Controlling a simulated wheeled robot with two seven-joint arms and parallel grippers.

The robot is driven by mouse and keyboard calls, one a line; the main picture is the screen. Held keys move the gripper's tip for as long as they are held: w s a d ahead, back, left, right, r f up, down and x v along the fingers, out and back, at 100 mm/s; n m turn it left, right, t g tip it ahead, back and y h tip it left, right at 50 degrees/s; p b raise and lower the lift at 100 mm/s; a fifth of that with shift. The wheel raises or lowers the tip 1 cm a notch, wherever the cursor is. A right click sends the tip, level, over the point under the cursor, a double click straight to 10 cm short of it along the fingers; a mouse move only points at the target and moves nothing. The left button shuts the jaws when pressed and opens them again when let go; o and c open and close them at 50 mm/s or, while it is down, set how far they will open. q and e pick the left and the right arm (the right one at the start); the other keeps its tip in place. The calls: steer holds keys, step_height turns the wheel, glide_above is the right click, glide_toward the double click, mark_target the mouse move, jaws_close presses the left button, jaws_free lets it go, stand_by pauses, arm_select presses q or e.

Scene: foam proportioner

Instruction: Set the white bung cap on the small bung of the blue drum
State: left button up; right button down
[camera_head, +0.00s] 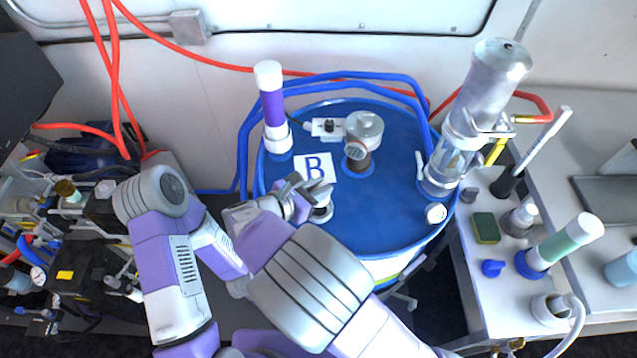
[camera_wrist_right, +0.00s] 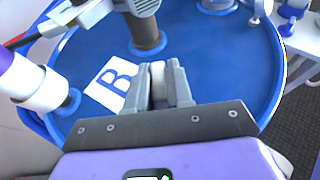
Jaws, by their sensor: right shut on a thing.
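A white-and-purple tube (camera_head: 272,105) stands at the drum's left rim. A grey-capped fitting (camera_head: 363,135) stands behind the label, and a tall clear cylinder (camera_head: 462,135) at the right. Blue hoses loop behind. A side bench (camera_head: 500,290) holds several small items.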

steer(key=shift+w+f+b, duration=0.2)
steer(key=shift+f+b, duration=1.45)
steer(key=shift+f, duration=0.4)
steer(key=shift+r+p, duration=0.1)
steer(key=shift+p, duration=0.55)
steer(key=shift+f+b, duration=0.4)
steer(key=shift+f, duration=0.3)
steer(key=c, duration=1.3)
jaws_free()
steer(key=shift+s, duration=0.1)
